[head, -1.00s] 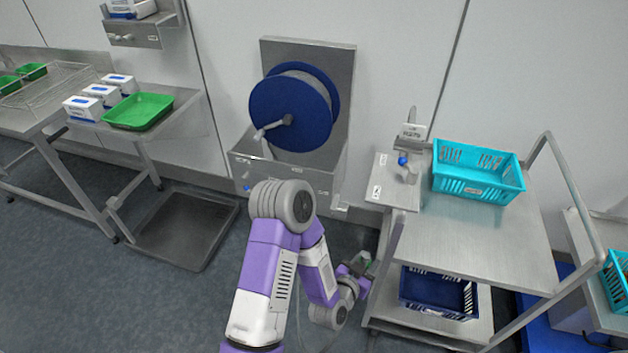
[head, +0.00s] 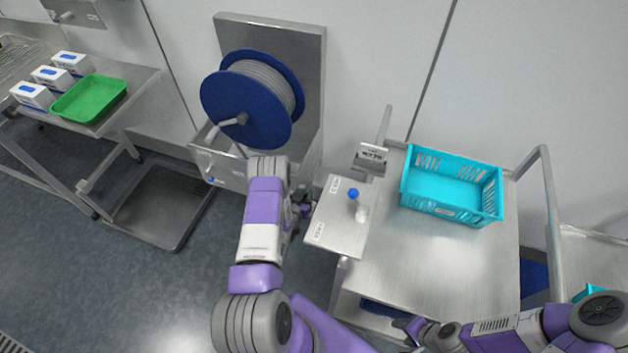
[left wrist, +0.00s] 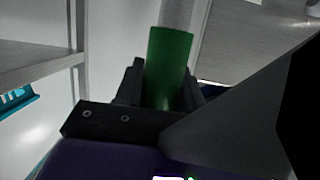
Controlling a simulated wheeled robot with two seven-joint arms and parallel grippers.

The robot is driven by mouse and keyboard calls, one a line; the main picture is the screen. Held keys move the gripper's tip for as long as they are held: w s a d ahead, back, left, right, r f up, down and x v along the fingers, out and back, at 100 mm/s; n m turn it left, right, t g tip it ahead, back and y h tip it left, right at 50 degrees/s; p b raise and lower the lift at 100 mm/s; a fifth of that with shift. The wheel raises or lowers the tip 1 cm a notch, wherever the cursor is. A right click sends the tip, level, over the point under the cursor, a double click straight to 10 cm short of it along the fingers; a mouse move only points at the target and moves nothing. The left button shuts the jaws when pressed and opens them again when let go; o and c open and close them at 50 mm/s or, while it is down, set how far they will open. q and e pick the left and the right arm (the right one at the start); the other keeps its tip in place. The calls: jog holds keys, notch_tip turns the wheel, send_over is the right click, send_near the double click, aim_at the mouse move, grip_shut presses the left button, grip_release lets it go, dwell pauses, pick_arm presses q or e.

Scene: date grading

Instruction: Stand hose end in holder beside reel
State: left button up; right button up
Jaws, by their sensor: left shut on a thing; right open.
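The blue hose reel (head: 246,98) with grey hose wound on it hangs on a steel back plate, above a steel trough (head: 207,163). My left gripper (head: 303,196) is low in front of the wall, just right of the trough and left of the small steel shelf. In the left wrist view my left gripper (left wrist: 160,95) is shut on a green sleeve (left wrist: 168,62), seemingly the hose end, with a pale grey length above it. I cannot make out the holder; my left arm covers part of the area beside the reel. My right gripper (head: 408,326) is open at the bottom, before the cart.
A small steel shelf (head: 335,235) carries a white item with a blue top (head: 354,195). A turquoise crate (head: 440,212) stands on the steel cart (head: 400,265). A green tray (head: 90,98) and white boxes (head: 52,76) are at left, above a dark floor tray (head: 160,205).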

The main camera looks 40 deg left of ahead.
pick_arm(q)
jog(key=shift+w+a+f+b, duration=0.2)
jog(key=shift+w+f+b, duration=0.1)
jog(key=shift+w+b, duration=0.15)
jog(key=w+a+f+b, duration=0.1)
jog(key=w+f+b, duration=0.3)
jog(key=f+b, duration=0.2)
jog(key=shift+w+a+f+b, duration=0.2)
jog(key=shift+f+b, duration=0.1)
jog(key=shift+b, duration=0.65)
jog(key=shift+s, duration=0.15)
jog(key=shift+f+b, duration=0.2)
jog(key=shift+b, duration=0.2)
